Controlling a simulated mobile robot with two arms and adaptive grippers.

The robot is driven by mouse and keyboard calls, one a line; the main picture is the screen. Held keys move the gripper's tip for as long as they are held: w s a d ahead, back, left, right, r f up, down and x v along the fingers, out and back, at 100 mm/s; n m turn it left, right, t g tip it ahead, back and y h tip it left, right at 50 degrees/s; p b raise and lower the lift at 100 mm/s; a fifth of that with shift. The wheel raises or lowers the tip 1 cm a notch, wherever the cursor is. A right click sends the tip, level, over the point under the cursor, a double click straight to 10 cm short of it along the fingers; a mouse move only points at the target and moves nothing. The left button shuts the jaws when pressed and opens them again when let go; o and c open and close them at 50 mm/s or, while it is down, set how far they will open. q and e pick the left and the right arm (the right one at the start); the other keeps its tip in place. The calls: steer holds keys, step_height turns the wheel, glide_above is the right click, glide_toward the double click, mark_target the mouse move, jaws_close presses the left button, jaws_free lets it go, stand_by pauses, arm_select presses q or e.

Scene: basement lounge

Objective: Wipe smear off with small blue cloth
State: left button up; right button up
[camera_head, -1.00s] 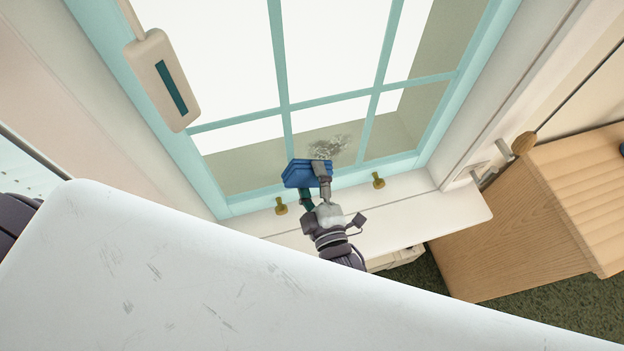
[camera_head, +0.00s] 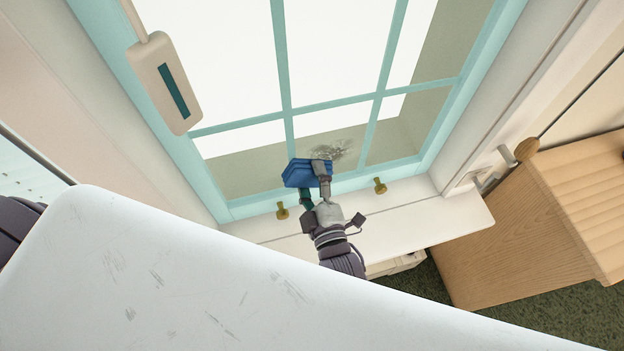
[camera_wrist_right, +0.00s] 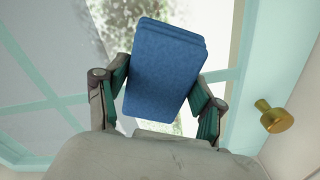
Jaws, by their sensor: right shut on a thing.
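The small blue cloth (camera_head: 300,173) is a folded pad in my right gripper (camera_head: 314,182), held at the lower part of the window. In the right wrist view, the cloth (camera_wrist_right: 166,68) sits between the two fingers of the right gripper (camera_wrist_right: 160,98). The grey speckled smear (camera_head: 338,148) is on the lower middle pane, just above and right of the cloth; in the wrist view dark speckles (camera_wrist_right: 118,22) show behind the cloth. I cannot tell whether the cloth touches the glass. My left gripper is not in view; only a dark part shows at the left edge.
The window has a teal frame (camera_head: 448,130) and bars. Two brass knobs (camera_head: 380,186) stand at the sill (camera_head: 440,212). A beige box with a dark strip (camera_head: 163,82) hangs at the upper left. A wooden cabinet (camera_head: 515,225) stands at the right.

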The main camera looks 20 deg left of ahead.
steer(key=shift+w+a, duration=0.15)
steer(key=shift+w, duration=0.05)
